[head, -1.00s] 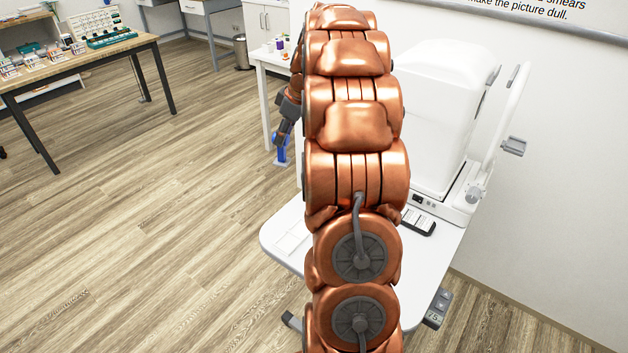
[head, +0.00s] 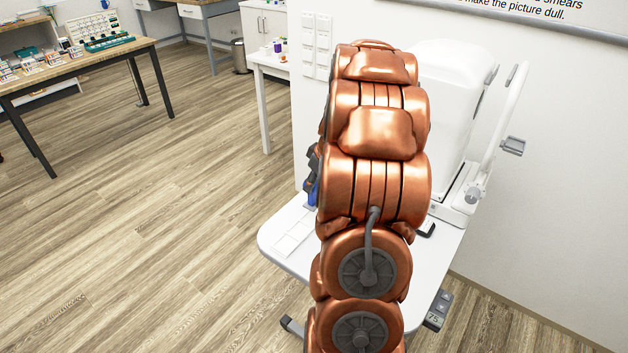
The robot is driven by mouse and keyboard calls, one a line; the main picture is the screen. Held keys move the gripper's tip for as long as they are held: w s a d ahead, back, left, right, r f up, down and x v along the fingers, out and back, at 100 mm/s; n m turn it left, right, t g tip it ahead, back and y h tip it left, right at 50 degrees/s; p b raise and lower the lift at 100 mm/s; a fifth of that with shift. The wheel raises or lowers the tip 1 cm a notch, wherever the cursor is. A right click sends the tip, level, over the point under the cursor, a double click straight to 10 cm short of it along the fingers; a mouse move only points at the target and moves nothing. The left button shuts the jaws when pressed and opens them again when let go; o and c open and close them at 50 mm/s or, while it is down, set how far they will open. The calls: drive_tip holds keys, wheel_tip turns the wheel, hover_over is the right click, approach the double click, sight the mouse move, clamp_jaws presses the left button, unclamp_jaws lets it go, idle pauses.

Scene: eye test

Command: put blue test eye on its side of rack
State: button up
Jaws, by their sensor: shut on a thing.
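My copper arm fills the middle of the head view and hides much behind it. My gripper (head: 312,172) shows only as a dark sliver at the arm's left edge. It is shut on the blue test eye (head: 312,196), of which only a small blue part shows, low over or at the white table (head: 277,259). I cannot tell whether it touches anything. A flat white piece with dividing lines (head: 291,238) lies on the table's left end, just left of and nearer than the blue part. I cannot tell whether it is the rack.
A white instrument (head: 448,110) with an upright curved frame stands on the table, right of my arm. A wooden bench (head: 110,52) with small boxes and a green case stands far left. A white side table (head: 268,62) stands behind. The floor on the left is clear.

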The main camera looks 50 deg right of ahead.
sight(314, 194)
drive_tip(key=shift+f, duration=2.1)
drive_tip(key=shift+a+b, duration=0.1)
drive_tip(key=shift+b, duration=0.95)
idle(0.3)
drive_tip(key=shift+f+b, duration=0.65)
drive_tip(key=shift+b, duration=0.05)
idle(0.5)
drive_tip(key=o, duration=0.9)
drive_tip(key=shift+o, duration=0.2)
